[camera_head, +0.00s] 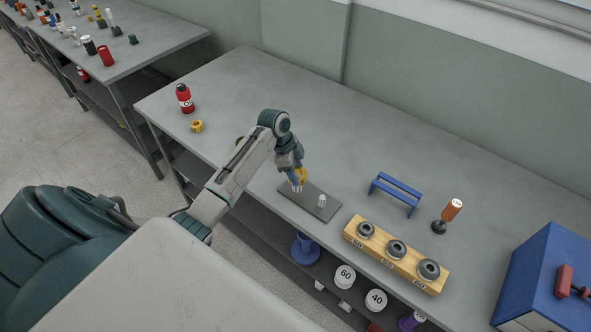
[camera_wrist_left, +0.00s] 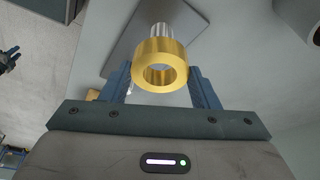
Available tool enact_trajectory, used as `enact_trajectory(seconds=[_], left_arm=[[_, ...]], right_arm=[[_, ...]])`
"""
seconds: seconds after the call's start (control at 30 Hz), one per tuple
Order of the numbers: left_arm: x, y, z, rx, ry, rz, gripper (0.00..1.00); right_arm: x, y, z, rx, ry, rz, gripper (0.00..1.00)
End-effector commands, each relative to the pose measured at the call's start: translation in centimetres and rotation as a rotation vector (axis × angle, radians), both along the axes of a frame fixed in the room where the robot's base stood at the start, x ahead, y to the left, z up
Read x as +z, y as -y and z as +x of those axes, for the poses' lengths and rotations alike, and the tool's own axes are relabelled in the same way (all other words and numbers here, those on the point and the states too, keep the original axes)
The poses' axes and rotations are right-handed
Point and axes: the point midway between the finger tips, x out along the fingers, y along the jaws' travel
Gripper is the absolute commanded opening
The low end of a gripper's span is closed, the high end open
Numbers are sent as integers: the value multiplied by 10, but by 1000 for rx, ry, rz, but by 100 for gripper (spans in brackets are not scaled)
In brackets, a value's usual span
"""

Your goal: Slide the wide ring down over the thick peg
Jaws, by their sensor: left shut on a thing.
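My left gripper (camera_head: 300,180) is shut on a yellow-gold ring (camera_wrist_left: 160,66), held between its two blue fingers. The ring also shows in the head view (camera_head: 303,175). Below it on the bench lies a dark grey plate (camera_head: 310,197). A short pale peg (camera_head: 322,201) stands upright on the plate, to the right of the gripper. In the left wrist view a ribbed metal peg (camera_wrist_left: 161,31) shows beyond the ring, partly hidden by it. The ring looks above this peg; I cannot tell whether they touch. My right gripper does not show.
A wooden block (camera_head: 375,249) with several grey rings stands to the right. Behind it are a blue stand (camera_head: 397,190) and an orange-handled tool (camera_head: 451,210). A blue box (camera_head: 545,270) is far right. A red bottle (camera_head: 185,98) and yellow nut (camera_head: 197,126) stand left.

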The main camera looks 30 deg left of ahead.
Motion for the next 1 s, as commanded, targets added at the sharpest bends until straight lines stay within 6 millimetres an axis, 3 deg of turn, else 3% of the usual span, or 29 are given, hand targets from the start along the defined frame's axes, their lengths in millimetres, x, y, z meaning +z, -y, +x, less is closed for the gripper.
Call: enact_trajectory(seconds=[1.0], left_arm=[[-26, 0, 0, 0, -1, 0, 29]], right_arm=[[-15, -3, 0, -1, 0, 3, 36]])
